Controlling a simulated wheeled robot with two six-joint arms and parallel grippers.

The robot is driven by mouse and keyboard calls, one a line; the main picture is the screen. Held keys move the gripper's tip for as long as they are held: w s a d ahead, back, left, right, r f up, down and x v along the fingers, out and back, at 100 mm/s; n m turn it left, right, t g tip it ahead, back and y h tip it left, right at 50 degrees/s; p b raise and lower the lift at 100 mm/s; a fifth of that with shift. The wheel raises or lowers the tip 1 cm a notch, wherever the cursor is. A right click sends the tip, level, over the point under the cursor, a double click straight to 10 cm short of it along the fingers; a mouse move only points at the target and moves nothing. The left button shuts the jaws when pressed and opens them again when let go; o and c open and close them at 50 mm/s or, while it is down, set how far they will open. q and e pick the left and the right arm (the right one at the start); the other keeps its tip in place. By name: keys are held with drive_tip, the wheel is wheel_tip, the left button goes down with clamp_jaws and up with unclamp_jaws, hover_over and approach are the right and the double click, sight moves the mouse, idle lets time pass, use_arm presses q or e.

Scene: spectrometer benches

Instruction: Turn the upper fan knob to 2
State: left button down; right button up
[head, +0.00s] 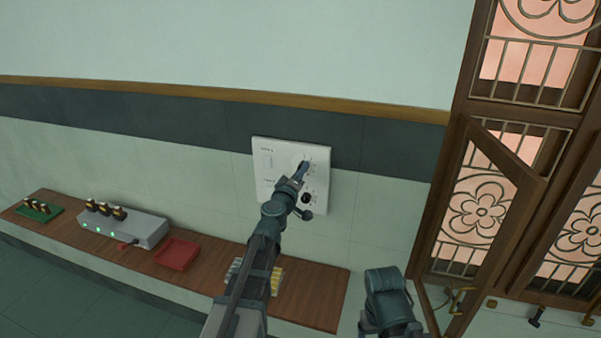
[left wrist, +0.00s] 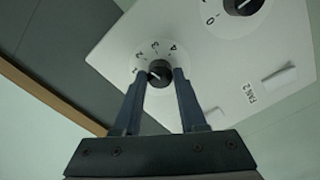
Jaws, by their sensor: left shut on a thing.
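The white switch panel (head: 263,190) is on the wall, with two round fan knobs. My left gripper (head: 304,168) is at the upper knob and mostly hides it in the head view. In the left wrist view, the dark upper knob (left wrist: 160,72) sits between the two fingertips of the left gripper (left wrist: 162,78), which is shut on it. Numbers up to 4 ring its dial; a pale mark on the knob seems to point toward the low numbers, but the exact setting is unclear. The lower knob (head: 306,198) is free.
Rocker switches (left wrist: 279,78) and a "FAN 2" label show on the panel. An open window shutter (head: 480,210) stands at the right.

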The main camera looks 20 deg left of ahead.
use_arm(q)
drive_tip(key=shift+s+d, duration=0.1)
drive_tip(key=shift+c, duration=2.3)
unclamp_jaws()
